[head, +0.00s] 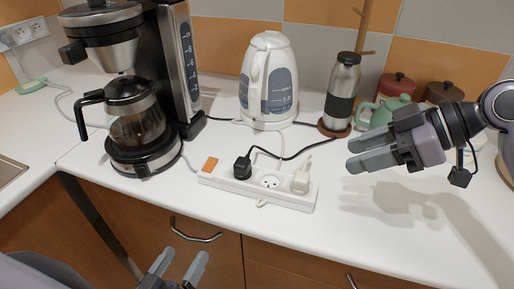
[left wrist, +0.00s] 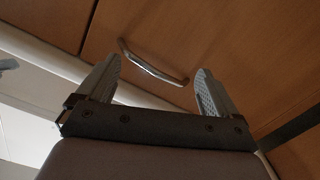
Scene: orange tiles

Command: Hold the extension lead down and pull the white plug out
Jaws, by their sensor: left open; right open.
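The white extension lead (head: 222,179) lies on the counter in the head view, with an orange switch at its left end. A black plug (head: 242,168) sits in its left socket, and the white plug (head: 301,180) stands at its right socket; a bare socket shows between them. My right gripper (head: 354,154) is open and empty above the counter, to the right of the lead and apart from it. My left gripper (head: 178,268) is open and empty, low in front of the cabinet doors. It also shows in the left wrist view (left wrist: 155,90), with a drawer handle beyond its fingers.
A coffee maker (head: 144,160) stands left of the lead. A white kettle (head: 268,75) and a steel flask (head: 341,95) stand behind it. A green teapot (head: 383,110) and lidded jars stand near my right arm. Counter in front of the lead is narrow; a metal handle (head: 196,237) is below.

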